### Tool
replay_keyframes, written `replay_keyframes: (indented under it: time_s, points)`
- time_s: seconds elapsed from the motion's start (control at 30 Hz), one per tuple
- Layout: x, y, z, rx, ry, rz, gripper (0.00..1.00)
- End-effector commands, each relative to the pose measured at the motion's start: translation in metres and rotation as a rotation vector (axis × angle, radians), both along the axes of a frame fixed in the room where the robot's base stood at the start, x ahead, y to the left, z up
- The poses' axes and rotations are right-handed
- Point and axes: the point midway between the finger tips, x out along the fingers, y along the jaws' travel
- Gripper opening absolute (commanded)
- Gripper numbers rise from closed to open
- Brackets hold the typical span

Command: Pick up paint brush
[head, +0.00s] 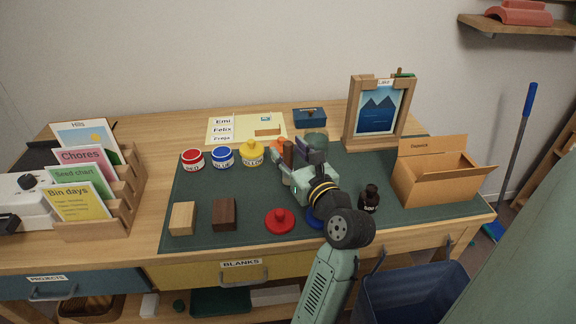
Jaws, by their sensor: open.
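My gripper (291,160) is low over the green mat, reaching away from me toward the back middle, with its jaws open. A brown upright piece (288,150) shows at the fingertips; I cannot tell for sure whether it is the paint brush, or whether the gripper touches it. An orange item (277,144) sits just left of it, partly hidden. A dark grey-green cup (316,140) stands just behind the gripper on the right. No brush bristles can be made out, and the gripper hides part of this area.
Red (192,159), blue (222,156) and yellow (252,153) paint jars stand left of the gripper. A red lid (280,221), two wood blocks and a dark bottle (369,199) are nearer. An easel (350,119) and open cardboard box (424,187) stand right.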

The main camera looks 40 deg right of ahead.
Motion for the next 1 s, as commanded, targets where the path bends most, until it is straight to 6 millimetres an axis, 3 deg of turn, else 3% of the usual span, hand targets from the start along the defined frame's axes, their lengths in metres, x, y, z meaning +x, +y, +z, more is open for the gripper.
replay_keyframes:
  time_s: [0.33, 1.0]
  points:
    - [0.0093, -0.0021, -0.0006, -0.001, 0.001, -0.001, 0.42]
    - [0.0088, -0.0021, -0.0004, -0.001, 0.001, -0.001, 0.0]
